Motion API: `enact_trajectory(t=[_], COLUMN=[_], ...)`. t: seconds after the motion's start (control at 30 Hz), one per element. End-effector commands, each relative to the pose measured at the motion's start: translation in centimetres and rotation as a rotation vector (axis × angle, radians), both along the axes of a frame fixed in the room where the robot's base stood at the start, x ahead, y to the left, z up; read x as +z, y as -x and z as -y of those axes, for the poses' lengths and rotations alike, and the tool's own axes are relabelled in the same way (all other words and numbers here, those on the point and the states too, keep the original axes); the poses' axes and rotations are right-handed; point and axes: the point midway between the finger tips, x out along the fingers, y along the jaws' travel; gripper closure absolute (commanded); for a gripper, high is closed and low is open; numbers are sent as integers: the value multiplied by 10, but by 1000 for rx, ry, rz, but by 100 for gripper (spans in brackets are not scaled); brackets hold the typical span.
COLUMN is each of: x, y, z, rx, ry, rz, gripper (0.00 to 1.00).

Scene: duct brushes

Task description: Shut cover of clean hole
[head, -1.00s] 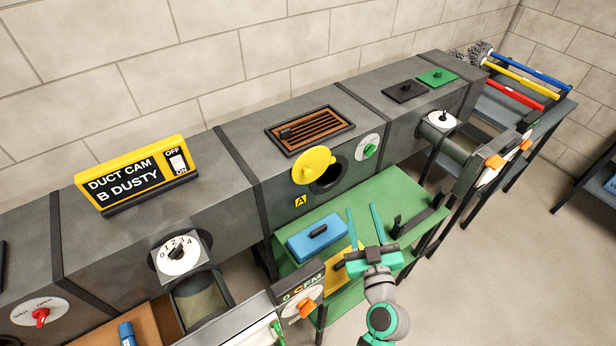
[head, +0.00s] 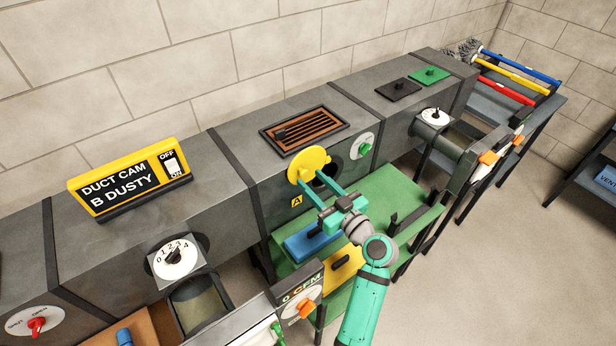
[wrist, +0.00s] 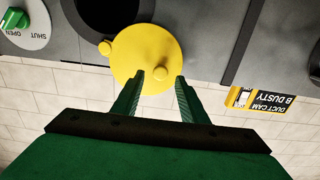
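The yellow round cover (head: 306,164) of hole A is swung aside to the left on the grey duct front. The dark hole (head: 330,173) shows beside it, partly uncovered. In the wrist view the cover (wrist: 143,57) has a small knob (wrist: 160,73) on its face, and the hole (wrist: 108,14) is open past its edge. My gripper (head: 312,190) is in front of the cover, fingers pointing at it. In the wrist view the open fingers (wrist: 160,80) stand on either side of the knob, with gaps. Whether the fingertips touch the cover cannot be told.
A green table (head: 390,190) below the hole bears a blue box (head: 305,244), a yellow item (head: 342,270) and a black bracket (head: 402,218). A dial with a green knob (head: 362,146) sits right of the hole. The sign (head: 130,180) reads DUCT CAM B DUSTY.

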Motion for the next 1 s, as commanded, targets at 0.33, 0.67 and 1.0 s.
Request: enact_trajectory(t=[0.33,0.67,1.0], x=[0,0,-1], y=[-23,-24,-23], z=[-17,-18,-20], rx=[0,0,3], ry=[0,0,5], rz=[0,0,2], gripper=[60,77,100])
